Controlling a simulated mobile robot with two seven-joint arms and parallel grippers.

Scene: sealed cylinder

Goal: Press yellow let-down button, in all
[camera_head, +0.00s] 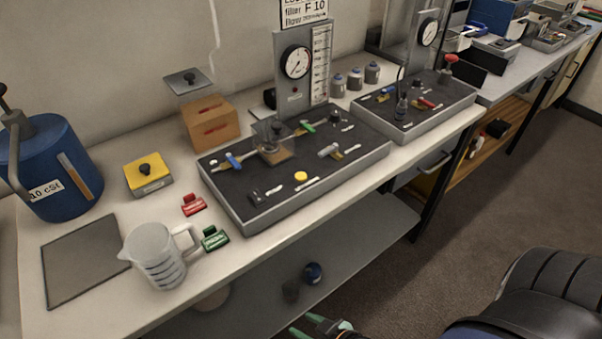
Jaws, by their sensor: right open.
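The yellow button (301,176) is a small round disc on the dark top of the test panel (316,199), near its front edge. A small black switch block sits to its left. My right gripper (308,326) shows only in part at the bottom edge, with green fingers. It is open, well below and in front of the panel, apart from the button. My left gripper is not in view.
A measuring jug (154,257), red and green tags, a yellow block (148,174) and a blue drum (52,170) stand left. A second panel (413,103) stands right.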

